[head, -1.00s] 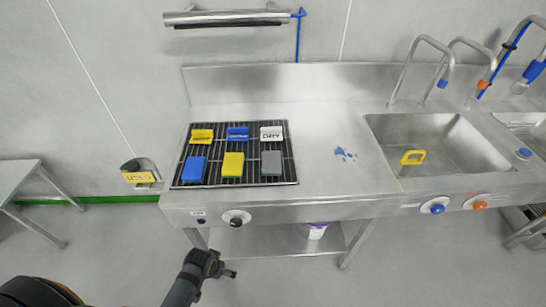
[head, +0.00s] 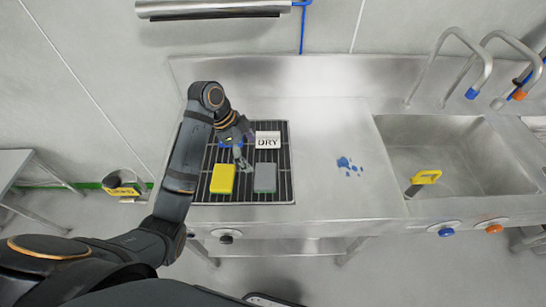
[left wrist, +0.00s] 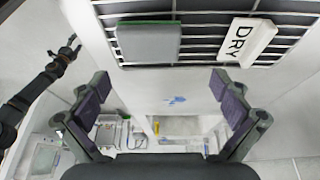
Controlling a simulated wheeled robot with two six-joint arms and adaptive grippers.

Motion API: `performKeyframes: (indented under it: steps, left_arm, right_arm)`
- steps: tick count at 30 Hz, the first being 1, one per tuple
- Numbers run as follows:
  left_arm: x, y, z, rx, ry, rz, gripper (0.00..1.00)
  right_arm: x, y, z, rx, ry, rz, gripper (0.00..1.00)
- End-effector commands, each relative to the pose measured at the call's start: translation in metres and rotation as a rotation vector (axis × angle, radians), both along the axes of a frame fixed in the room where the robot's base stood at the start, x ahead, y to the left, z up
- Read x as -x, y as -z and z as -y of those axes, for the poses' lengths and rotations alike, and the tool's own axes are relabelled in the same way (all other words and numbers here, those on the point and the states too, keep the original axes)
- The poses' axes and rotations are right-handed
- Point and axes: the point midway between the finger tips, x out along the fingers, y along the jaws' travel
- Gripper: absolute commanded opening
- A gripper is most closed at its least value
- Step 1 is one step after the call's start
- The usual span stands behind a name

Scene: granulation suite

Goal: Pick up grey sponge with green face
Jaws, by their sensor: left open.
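The grey sponge with green face (head: 265,177) lies on the black rack (head: 285,195) at its front right; the left wrist view shows its grey top and a green edge (left wrist: 148,42). My left gripper (head: 241,158) is above the rack, beside and slightly behind the sponge in the head view. In the left wrist view my left gripper (left wrist: 160,84) has its fingers wide apart with nothing between them, and the sponge is beyond the fingertips. In that view, an arm at the left, likely my right, ends in a small gripper (left wrist: 72,43) whose jaws are unclear.
My left arm hides the rack's left part. Blue spots (head: 350,165) mark the clear counter right of the rack. A sink (head: 450,165) holds a yellow-handled item (head: 424,177).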

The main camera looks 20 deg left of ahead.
Motion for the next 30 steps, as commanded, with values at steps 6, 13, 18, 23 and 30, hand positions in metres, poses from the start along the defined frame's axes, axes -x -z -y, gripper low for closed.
performKeyframes:
  steps: [6, 13, 18, 23, 30]
  left_arm:
    - [-0.001, 0.010, 0.004, 0.004, 0.011, 0.000, 1.00]
    - [-0.004, 0.041, 0.018, 0.005, 0.008, -0.001, 1.00]
    - [-0.004, 0.048, 0.020, 0.002, 0.009, 0.002, 1.00]
    - [-0.004, 0.062, 0.029, 0.005, 0.008, -0.002, 1.00]
    - [-0.006, 0.094, 0.040, 0.002, 0.009, 0.001, 1.00]
  right_arm:
    - [-0.003, 0.006, 0.000, 0.000, 0.000, 0.005, 0.64]
    - [0.062, 0.008, -0.004, -0.004, 0.004, -0.092, 0.64]
    - [0.035, 0.007, -0.004, -0.005, 0.003, -0.052, 0.64]
    - [-0.001, -0.007, -0.004, -0.005, 0.001, 0.004, 0.64]
    - [0.022, -0.011, -0.003, -0.004, 0.002, -0.032, 0.64]
